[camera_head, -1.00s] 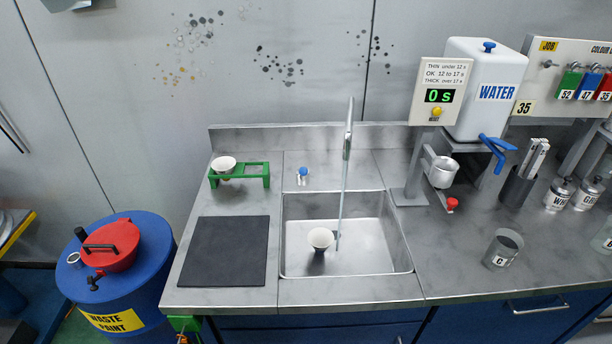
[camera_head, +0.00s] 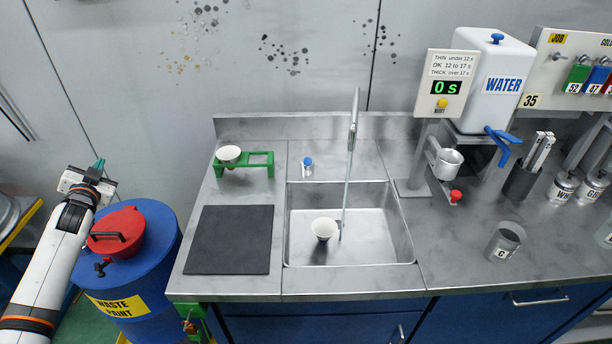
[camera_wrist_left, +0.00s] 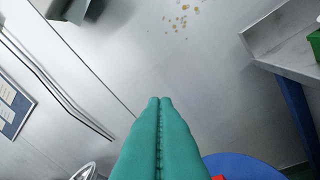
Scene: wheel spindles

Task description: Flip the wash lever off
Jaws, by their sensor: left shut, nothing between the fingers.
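A small blue-capped fitting (camera_head: 308,163), which looks like the wash lever, stands on the steel counter just behind the sink (camera_head: 400,235). Its exact position is too small to tell. A tall thin spout (camera_head: 353,125) rises behind the sink, and a pale thin line, which looks like running water, drops from it into the basin. A white-rimmed cup (camera_head: 324,229) is in the basin beside that line. My left gripper (camera_head: 98,166) is at the far left, above the waste drum and well away from the fitting. Its teal fingers (camera_wrist_left: 160,140) are shut and empty. My right gripper is not visible.
A blue waste paint drum (camera_head: 150,270) with a red lid stands left of the counter. A green rack (camera_head: 258,160) holding a white cup and a dark mat (camera_head: 230,240) are on the counter's left. The water tank (camera_head: 492,75) and metal cup C (camera_head: 504,242) are right.

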